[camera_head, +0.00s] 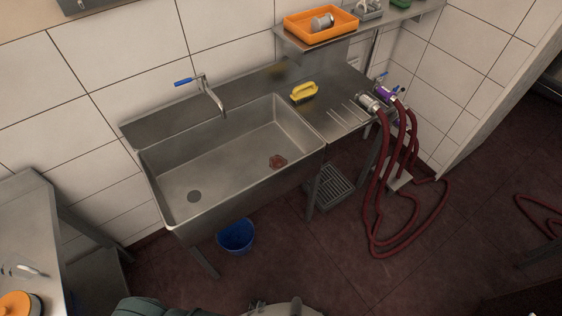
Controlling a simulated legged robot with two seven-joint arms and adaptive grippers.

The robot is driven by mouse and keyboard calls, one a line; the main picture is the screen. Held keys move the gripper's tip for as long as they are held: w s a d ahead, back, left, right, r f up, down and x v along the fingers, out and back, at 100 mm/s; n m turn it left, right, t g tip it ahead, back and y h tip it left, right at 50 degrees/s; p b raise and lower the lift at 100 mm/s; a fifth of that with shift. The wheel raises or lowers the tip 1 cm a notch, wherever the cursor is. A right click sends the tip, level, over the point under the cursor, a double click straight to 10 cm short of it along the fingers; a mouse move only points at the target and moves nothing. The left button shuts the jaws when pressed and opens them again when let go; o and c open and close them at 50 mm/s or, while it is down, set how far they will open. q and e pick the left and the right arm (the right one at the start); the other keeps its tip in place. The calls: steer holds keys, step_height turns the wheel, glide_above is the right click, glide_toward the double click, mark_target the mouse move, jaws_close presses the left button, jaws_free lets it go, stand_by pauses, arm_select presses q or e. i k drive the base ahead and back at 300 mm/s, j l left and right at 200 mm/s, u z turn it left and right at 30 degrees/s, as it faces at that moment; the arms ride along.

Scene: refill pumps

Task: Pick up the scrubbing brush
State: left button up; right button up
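The scrubbing brush (303,92) is yellow with a raised handle and dark bristles below. It lies on the steel drainboard, just beyond the right back corner of the sink basin (222,172). Nothing touches or holds it. Neither of my grippers shows in the head view. Only parts that look like my own body show at the bottom edge, far from the brush.
A tap (210,92) rises behind the basin. A small red object (278,161) lies in the basin. Metal fittings (370,103) with dark red hoses (385,190) are right of the brush. An orange tray (320,24) sits on the shelf above. A blue bucket (236,236) stands below.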

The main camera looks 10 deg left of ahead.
mark_target(309, 89)
steer(key=i+l+z, duration=0.1)
steer(key=i+l, duration=0.6)
steer(key=i, duration=0.2)
steer(key=k+z, duration=0.05)
